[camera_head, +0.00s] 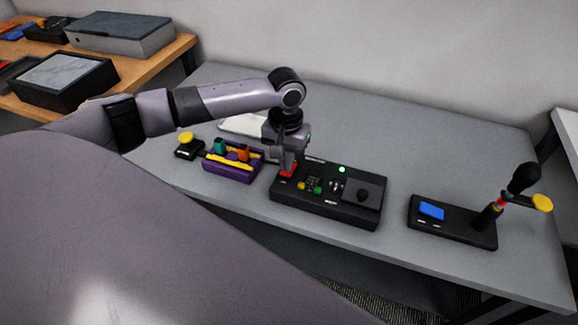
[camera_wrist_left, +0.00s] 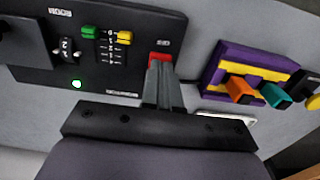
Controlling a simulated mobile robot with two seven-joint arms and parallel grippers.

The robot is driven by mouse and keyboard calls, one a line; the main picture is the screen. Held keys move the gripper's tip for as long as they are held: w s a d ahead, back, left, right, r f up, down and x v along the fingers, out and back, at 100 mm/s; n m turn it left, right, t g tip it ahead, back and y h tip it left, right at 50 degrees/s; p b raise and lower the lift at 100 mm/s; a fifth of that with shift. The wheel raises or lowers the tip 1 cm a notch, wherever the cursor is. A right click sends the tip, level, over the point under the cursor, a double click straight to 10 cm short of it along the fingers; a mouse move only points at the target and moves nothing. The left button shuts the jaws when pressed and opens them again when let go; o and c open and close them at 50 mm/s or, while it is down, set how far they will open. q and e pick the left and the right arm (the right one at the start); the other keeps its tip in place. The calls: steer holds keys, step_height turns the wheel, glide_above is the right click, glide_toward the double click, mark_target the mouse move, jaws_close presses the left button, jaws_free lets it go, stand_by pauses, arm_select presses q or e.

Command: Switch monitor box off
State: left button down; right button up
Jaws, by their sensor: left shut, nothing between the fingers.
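The monitor box (camera_head: 330,214) is a black box in the middle of the grey table. A green light (camera_head: 342,169) glows on its top and also shows in the left wrist view (camera_wrist_left: 76,84). A red switch (camera_wrist_left: 159,57) sits at the end of the box, and it also shows in the head view (camera_head: 287,173). My left gripper (camera_head: 286,163) points down with its shut, empty fingers at the red switch. In the left wrist view, the fingertips (camera_wrist_left: 161,66) overlap the edge of the switch; whether they touch it I cannot tell. My right gripper is not in view.
A purple and yellow holder (camera_head: 232,172) with orange and teal pieces stands left of the box. A small black device with a yellow button (camera_head: 187,138) is farther left. A black base with a blue pad (camera_head: 431,210) and upright lever stands right. Clear table lies behind the box.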

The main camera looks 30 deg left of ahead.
arm_select(q)
steer(key=shift+f, duration=0.95)
stand_by(0.3)
steer(key=shift+r, duration=0.1)
step_height(320, 180, up, 3)
steer(key=p, duration=0.3)
steer(key=shift+f, duration=0.2)
steer(key=shift+r+p, duration=0.35)
steer(key=shift+r, duration=1.75)
